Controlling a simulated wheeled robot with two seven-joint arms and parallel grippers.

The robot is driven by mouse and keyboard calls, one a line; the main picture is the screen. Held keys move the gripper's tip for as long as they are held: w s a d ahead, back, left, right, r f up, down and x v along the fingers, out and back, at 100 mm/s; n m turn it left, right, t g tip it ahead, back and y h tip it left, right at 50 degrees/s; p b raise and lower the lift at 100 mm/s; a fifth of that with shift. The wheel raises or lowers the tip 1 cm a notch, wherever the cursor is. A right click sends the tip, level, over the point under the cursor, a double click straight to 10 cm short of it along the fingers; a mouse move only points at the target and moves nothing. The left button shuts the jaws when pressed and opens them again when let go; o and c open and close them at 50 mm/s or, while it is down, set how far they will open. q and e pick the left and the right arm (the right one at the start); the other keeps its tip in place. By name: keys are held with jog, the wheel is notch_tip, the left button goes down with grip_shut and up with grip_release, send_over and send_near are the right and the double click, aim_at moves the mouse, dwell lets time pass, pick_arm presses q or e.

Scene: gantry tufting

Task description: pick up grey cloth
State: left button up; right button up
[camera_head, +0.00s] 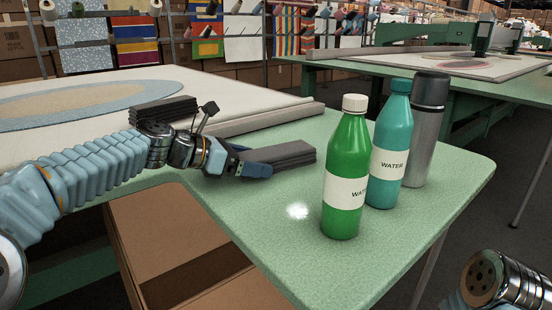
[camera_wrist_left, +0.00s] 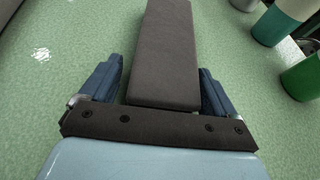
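A folded grey cloth (camera_head: 283,154) lies flat on the green table (camera_head: 275,240), left of the bottles. My left gripper (camera_head: 258,166) is low at its near left end. In the left wrist view the cloth (camera_wrist_left: 165,55) runs away from me between the two blue fingers of the left gripper (camera_wrist_left: 163,85). The fingers are apart, one on each side of the cloth's near end, with a narrow gap showing at the left finger. Contact at the right finger cannot be told. Another dark folded stack (camera_head: 163,110) lies behind my left wrist. My right gripper is out of view.
A green water bottle (camera_head: 344,175), a teal bottle (camera_head: 389,150) and a grey flask (camera_head: 427,130) stand close together right of the cloth. A pale tufting frame (camera_head: 255,121) lies behind it. A cardboard box (camera_head: 165,250) is below the table. The table's front is clear.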

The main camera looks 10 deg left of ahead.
pick_arm(q)
jog(key=c, duration=0.8)
jog(key=shift+c, duration=0.2)
jog(key=shift+r, duration=0.15)
